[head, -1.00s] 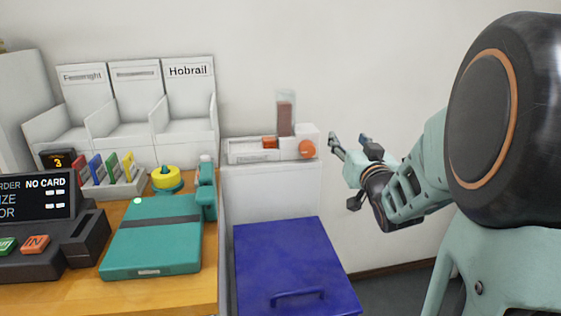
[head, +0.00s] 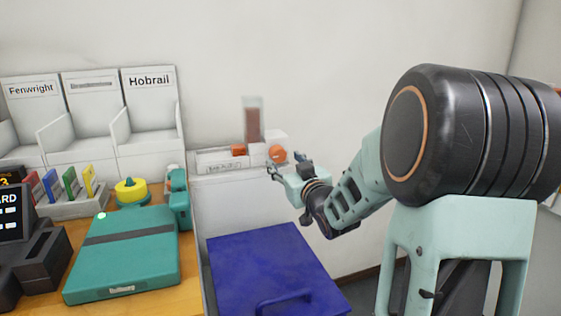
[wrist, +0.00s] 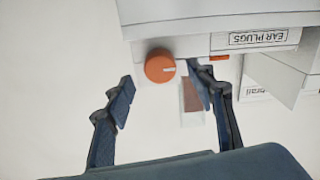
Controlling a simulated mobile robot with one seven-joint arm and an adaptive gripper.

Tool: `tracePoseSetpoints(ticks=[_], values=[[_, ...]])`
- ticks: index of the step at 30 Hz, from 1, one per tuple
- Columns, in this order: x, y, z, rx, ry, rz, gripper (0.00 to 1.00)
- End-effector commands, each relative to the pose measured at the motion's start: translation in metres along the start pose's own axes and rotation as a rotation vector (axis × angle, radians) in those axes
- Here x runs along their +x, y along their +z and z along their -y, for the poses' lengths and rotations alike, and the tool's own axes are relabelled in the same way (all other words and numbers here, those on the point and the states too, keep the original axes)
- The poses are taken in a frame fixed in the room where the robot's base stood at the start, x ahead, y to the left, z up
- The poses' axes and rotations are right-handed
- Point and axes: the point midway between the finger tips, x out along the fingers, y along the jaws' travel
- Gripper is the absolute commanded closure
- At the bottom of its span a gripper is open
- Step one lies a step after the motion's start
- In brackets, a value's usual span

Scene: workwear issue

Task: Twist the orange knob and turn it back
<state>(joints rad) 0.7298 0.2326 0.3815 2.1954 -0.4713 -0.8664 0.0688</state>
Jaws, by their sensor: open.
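The orange knob (head: 277,154) is on the right end of a white dispenser (head: 215,162) against the wall. In the wrist view the knob (wrist: 160,67) is round, with a short white mark pointing right. My gripper (head: 284,165) is just in front of the dispenser's right end. In the wrist view my gripper (wrist: 163,88) is open, one finger to each side of the knob and a little short of it. No contact between fingers and knob shows. The dispenser's clear tube (head: 253,120) holds brown contents; the right finger partly covers it in the wrist view.
An orange part (head: 238,150) sits left of the knob, and an EAR PLUGS label (wrist: 258,37) shows in the wrist view. A blue lidded bin (head: 265,265) stands below. Left is a wooden counter (head: 190,285) with a teal case (head: 125,255). The wall behind is bare.

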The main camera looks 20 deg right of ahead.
Motion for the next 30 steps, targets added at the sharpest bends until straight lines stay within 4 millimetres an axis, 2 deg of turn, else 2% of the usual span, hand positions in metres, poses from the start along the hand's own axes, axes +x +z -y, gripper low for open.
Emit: tracePoseSetpoints(ticks=[3,7,19,30], values=[[0.019,0.001,0.000,0.001,0.000,-0.001,0.50],[0.031,0.001,0.001,0.001,-0.001,0.000,0.50],[0.038,0.000,0.000,0.001,0.000,0.000,0.50],[0.038,0.000,0.000,0.001,0.001,0.000,0.89]])
